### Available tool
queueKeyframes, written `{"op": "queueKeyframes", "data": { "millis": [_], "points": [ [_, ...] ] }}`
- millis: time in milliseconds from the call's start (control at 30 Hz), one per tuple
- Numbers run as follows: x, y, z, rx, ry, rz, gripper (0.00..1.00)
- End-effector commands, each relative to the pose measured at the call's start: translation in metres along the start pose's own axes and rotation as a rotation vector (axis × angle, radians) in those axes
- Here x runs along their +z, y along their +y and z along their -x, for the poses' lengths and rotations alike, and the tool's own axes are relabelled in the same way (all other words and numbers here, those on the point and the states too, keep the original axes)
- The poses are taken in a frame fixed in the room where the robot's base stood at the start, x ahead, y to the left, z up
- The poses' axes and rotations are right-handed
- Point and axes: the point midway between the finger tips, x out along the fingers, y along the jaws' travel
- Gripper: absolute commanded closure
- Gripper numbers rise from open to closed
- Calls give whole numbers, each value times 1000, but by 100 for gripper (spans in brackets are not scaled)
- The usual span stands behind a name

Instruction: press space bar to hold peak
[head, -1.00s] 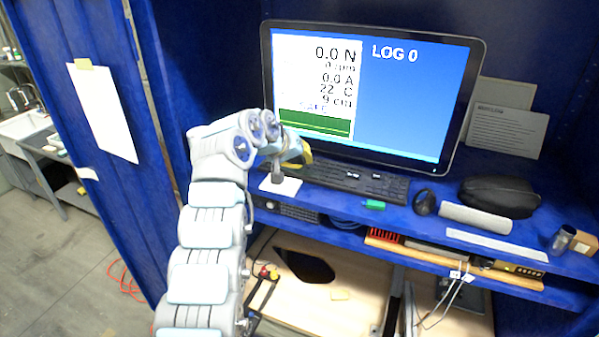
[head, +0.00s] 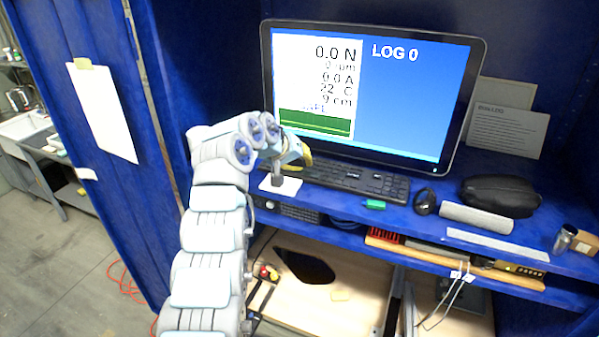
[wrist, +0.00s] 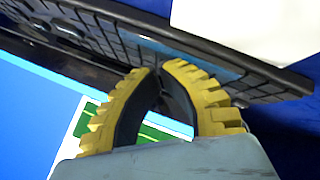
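The black keyboard (head: 355,180) lies on the blue shelf in front of the monitor; it also shows in the wrist view (wrist: 85,35). I cannot clearly single out the space bar. My gripper (wrist: 160,68) has two yellow ribbed fingers, their tips nearly together with nothing seen held between them. The tips are over or close to the keyboard; I cannot tell if they touch it. In the head view my gripper (head: 306,158) is mostly hidden behind my wrist, near the keyboard's left end. The monitor (head: 410,95) reads 0.0 N and LOG 0.
A white card (head: 280,185) lies left of the keyboard. A green block (head: 375,204), a black mouse (head: 424,201), a grey roll (head: 476,217) and a black pouch (head: 500,195) are in front and to the right. A blue wall panel (head: 120,200) stands at left.

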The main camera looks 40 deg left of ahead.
Motion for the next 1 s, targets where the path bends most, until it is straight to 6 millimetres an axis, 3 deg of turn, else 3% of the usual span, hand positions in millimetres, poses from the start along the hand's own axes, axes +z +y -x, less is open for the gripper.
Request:
{"op": "queueKeyframes", "data": {
  "millis": [1000],
  "points": [
    [4, -4, -5, 0, -1, 0, 100]
  ]
}}
